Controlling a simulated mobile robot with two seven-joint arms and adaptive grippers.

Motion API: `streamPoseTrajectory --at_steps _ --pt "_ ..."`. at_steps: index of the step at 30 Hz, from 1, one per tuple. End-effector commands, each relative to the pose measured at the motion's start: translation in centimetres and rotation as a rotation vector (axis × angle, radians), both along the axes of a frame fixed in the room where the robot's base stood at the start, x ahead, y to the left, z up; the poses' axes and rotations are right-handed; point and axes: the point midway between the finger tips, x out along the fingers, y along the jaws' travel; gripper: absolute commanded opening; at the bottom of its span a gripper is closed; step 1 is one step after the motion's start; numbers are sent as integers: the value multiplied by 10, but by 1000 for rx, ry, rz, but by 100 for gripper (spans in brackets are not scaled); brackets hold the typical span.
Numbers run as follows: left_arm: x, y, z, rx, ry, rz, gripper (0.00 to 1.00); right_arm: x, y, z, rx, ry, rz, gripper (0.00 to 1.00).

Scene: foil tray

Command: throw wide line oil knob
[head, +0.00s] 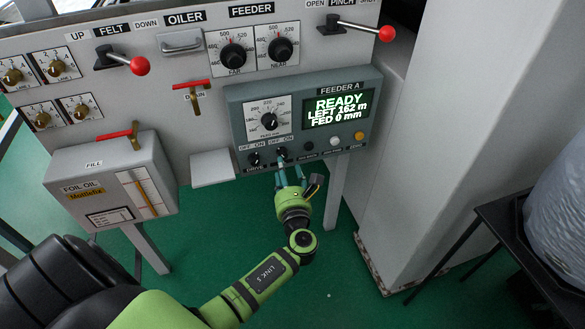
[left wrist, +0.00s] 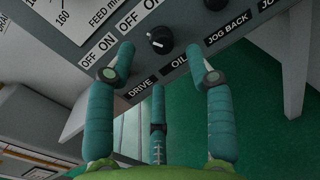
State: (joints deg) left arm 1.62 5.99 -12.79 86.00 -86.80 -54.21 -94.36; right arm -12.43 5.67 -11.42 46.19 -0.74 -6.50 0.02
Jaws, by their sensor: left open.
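The feeder panel (head: 238,103) carries two small dark knobs under OFF/ON labels. The oil knob (head: 281,153) is the right one, and the drive knob (head: 254,158) is to its left. In the left wrist view the oil knob (left wrist: 160,40) shows between and beyond my fingertips, above the OIL label. The drive knob seems hidden behind a finger there. My left gripper (head: 291,167) is just below the oil knob, fingers pointing up at the panel. In the left wrist view the left gripper (left wrist: 162,74) is open with nothing between its fingers. My right gripper is not in view.
The screen (head: 338,108) reads READY, LEFT 162 m, FED 0 mm. Jog buttons (head: 308,146) sit close right of the oil knob. The foil oil box (head: 112,183) is at left. A grey column (head: 400,170) and dark table (head: 510,215) stand at right. Green floor is clear below.

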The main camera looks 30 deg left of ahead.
Motion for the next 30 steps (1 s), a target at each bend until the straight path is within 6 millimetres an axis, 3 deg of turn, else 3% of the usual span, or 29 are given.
streamPoseTrajectory --at_steps 9,20,22,24,25,30 --pt "34 30 -1 -3 0 -2 53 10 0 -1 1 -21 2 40" --pt "40 35 -1 -6 1 -3 53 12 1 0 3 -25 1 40" --pt "39 34 -1 -6 1 -3 33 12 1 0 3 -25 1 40" --pt "39 34 -1 -6 1 -3 5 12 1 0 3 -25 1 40" --pt "39 34 -1 -6 1 -3 0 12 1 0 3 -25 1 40" --pt "40 34 -1 -5 1 -3 0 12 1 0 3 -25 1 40"
